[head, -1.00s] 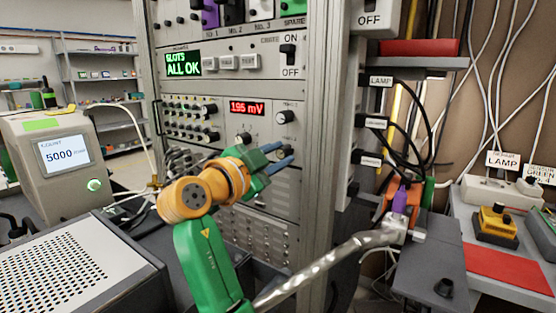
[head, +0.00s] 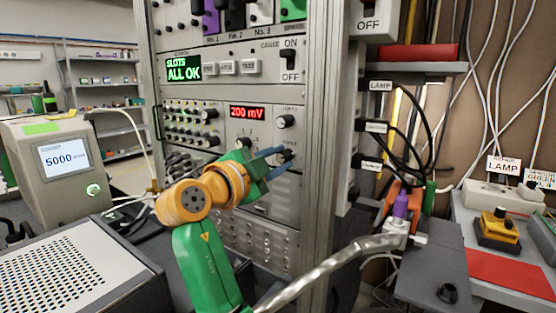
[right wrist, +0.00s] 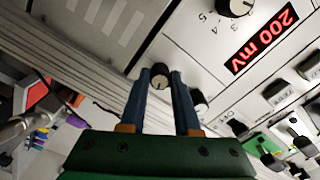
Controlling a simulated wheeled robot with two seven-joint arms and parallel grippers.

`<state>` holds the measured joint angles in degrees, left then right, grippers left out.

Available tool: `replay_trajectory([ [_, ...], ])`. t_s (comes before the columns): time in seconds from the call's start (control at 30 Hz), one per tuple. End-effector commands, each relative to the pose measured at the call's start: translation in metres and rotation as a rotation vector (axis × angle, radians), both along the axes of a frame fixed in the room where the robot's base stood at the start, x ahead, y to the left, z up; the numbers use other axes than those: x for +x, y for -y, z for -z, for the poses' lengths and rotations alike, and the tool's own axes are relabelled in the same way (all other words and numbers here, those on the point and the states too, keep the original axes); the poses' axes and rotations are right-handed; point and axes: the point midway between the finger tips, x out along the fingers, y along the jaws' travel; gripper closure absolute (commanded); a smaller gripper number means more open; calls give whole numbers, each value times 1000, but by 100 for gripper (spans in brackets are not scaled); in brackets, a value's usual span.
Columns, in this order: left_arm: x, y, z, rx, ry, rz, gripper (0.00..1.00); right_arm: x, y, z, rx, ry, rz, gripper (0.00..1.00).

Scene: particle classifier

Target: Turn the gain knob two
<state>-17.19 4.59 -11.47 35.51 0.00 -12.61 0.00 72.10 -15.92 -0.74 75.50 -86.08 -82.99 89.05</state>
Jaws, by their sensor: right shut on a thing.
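A rack module carries a red display (head: 247,111) reading 200 mV, which also shows in the right wrist view (right wrist: 262,38). My right gripper (head: 287,153) is shut on a lower dark knob (right wrist: 160,76), one blue finger on each side. Another knob (right wrist: 200,98) sits just outside the fingers. I cannot read the label of the held knob. My left gripper is not in view.
A beige counter box (head: 60,165) reading 5000 stands left. A silver hose (head: 320,270) crosses the lower right, near my arm.

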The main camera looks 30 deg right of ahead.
Motion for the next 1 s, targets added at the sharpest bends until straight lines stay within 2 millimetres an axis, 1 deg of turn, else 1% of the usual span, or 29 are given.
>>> replay_trajectory([
  [0.03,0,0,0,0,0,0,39,0,0,0,0,0,0,100],
  [0.07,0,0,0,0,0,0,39,0,0,0,0,0,0,64],
  [0.1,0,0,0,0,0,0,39,0,0,0,0,0,0,57],
  [0.4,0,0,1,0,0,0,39,-1,-2,0,-1,-1,-1,57],
  [0.47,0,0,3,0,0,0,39,-3,-10,1,-1,1,-3,57],
  [0.6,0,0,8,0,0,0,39,-15,-39,2,-1,0,-6,57],
  [0.7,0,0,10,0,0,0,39,-22,-56,1,-2,0,-3,57],
  [0.8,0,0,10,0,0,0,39,-26,-64,0,-1,-1,-1,57],
  [1.0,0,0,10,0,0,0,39,-27,-66,0,0,-1,0,57],
])
